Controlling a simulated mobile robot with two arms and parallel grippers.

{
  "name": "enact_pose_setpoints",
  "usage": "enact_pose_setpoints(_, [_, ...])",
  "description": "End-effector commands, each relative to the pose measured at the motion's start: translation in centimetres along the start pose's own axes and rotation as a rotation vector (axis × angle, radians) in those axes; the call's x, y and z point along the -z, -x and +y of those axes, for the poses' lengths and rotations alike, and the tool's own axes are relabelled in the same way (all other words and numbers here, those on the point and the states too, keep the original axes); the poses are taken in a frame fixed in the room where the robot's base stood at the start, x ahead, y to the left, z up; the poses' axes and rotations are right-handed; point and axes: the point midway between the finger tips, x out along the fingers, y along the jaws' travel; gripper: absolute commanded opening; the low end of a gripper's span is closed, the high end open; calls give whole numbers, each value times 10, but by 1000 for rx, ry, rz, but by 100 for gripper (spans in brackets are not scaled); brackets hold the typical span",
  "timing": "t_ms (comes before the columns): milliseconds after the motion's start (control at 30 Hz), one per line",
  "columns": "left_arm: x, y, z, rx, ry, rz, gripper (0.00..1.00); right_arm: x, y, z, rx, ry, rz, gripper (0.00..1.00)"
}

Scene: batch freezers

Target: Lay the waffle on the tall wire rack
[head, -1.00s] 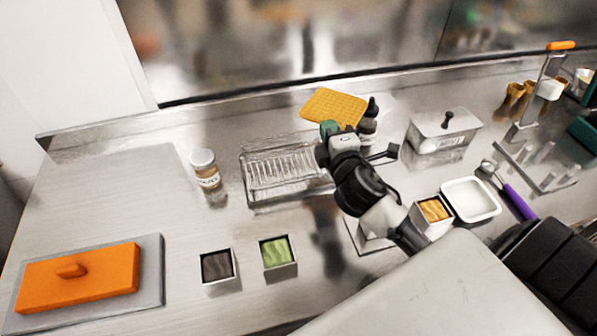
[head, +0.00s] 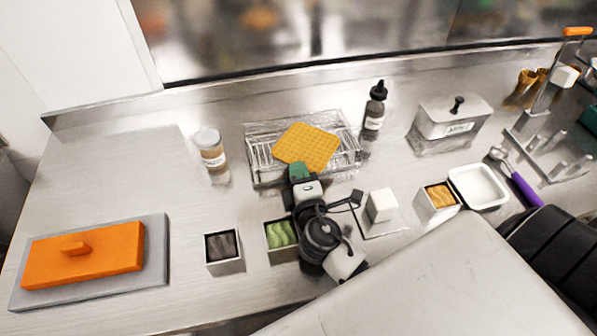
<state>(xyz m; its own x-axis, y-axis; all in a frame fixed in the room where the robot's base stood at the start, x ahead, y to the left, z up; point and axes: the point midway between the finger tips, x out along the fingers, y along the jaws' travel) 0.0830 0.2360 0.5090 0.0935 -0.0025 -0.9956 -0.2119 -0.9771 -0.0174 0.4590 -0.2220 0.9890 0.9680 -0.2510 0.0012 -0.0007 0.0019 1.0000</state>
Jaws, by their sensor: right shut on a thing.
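The waffle (head: 307,147) is a square golden grid piece, held flat over the middle of the wire rack (head: 258,179). The rack is a raised silver wire frame at the back centre, partly hidden by the waffle. My right gripper (head: 301,171) is shut on the near edge of the waffle, with green at its fingertips. I cannot tell whether the waffle touches the rack or hangs just above it. My left gripper is not in view.
A jar (head: 210,152) stands left of the rack and a dark bottle (head: 374,108) right of it. A lidded metal box (head: 450,125) is further right. Tubs with dark (head: 223,249) and green (head: 280,235) contents stand in front. An orange block (head: 84,255) lies at left.

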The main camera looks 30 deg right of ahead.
Motion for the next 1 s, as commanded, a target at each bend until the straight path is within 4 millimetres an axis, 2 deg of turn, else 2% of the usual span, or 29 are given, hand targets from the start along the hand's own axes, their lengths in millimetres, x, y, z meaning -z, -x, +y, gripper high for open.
enact_pose_setpoints(300, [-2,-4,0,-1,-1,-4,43,0,0,-4,0,0,0,0])
enact_pose_setpoints(400, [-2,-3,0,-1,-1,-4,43,0,0,-2,0,0,0,18])
enact_pose_setpoints(500, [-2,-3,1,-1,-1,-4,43,0,0,-2,0,0,0,31])
enact_pose_setpoints(867, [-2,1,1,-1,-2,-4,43,0,2,2,1,0,0,31])
enact_pose_setpoints(1000, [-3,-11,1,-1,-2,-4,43,0,25,-4,3,-2,0,31])
